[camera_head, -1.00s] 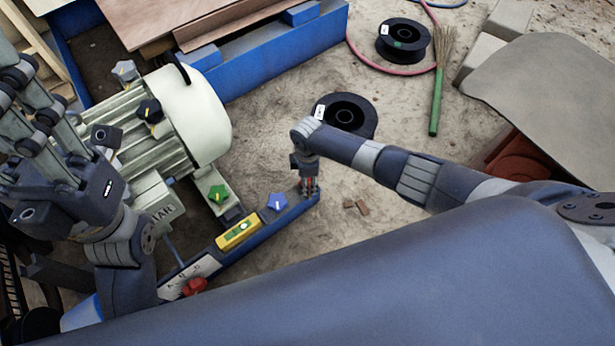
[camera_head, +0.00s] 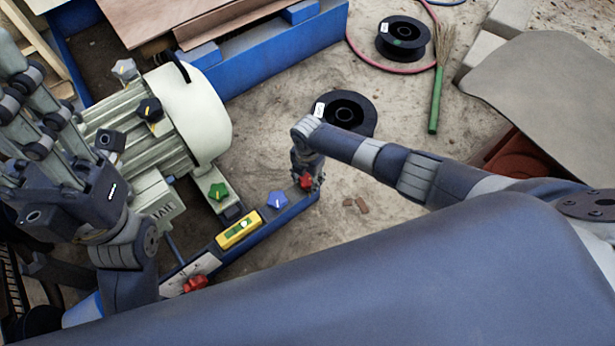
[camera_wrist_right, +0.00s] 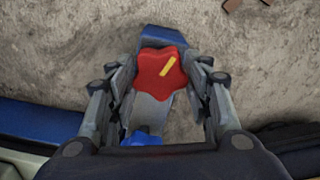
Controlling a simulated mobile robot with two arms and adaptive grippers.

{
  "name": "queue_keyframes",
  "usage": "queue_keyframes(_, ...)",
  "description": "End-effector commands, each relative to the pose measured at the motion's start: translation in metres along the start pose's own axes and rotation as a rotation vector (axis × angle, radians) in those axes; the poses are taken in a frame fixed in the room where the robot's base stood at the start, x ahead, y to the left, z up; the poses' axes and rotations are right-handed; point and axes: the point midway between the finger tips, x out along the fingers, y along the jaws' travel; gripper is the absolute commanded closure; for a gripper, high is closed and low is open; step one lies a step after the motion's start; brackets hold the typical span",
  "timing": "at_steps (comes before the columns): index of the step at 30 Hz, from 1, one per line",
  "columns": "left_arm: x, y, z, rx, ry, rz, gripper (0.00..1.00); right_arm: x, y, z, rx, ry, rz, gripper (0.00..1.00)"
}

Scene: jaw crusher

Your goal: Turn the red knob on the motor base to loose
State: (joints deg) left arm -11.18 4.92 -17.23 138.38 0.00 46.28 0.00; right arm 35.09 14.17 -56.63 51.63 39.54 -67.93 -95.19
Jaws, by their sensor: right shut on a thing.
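A red knob (camera_head: 306,181) with a yellow mark sits at the right end of the blue base rail (camera_head: 285,217). My right gripper (camera_head: 307,178) is shut on this knob from above. In the right wrist view the red knob (camera_wrist_right: 161,70) is between the fingers of my right gripper (camera_wrist_right: 160,85), its yellow mark slanting to the upper right. A second red knob (camera_head: 195,284) is at the near left end of the rail, with no gripper on it. My left gripper (camera_head: 40,110) is raised at the left edge, apart from the rail; its fingertips are partly cut off.
A pale motor (camera_head: 195,115) stands left of the rail. A blue knob (camera_head: 276,200), a yellow level (camera_head: 239,230) and a green knob (camera_head: 218,191) are near the right gripper. Black spools (camera_head: 345,112), a broom (camera_head: 437,90) and brown chips (camera_head: 357,204) lie on sandy ground.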

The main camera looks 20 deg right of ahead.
Motion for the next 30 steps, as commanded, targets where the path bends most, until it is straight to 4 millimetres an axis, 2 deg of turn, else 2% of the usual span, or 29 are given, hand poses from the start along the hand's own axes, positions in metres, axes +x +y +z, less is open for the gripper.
queue_keyframes(9, 0.0038, 0.0003, -0.0014, 0.002, 0.017, 0.006, 0.6, 0.0007, -0.0004, -0.0013, -0.081, 0.002, -0.001, 0.78)
queue_keyframes(22, 0.0029, 0.0001, -0.0009, 0.002, 0.012, 0.005, 0.6, 0.0006, -0.0005, -0.0015, -0.087, 0.002, -0.001, 0.78)
queue_keyframes(23, 0.0028, 0.0001, -0.0009, 0.002, 0.011, 0.004, 0.6, 0.0006, -0.0005, -0.0015, -0.086, 0.002, -0.001, 0.47)
queue_keyframes(24, 0.0026, 0.0, -0.0008, 0.002, 0.011, 0.004, 0.6, 0.0006, -0.0005, -0.0015, -0.086, 0.002, -0.001, 0.38)
queue_keyframes(25, 0.0025, 0.0, -0.0007, 0.002, 0.01, 0.004, 0.6, 0.0006, -0.0004, -0.0014, -0.086, 0.002, -0.001, 0.34)
queue_keyframes(30, 0.0021, -0.0001, -0.0006, 0.002, 0.008, 0.002, 0.6, 0.0003, -0.0003, -0.0008, -0.086, 0.001, -0.001, 0.34)
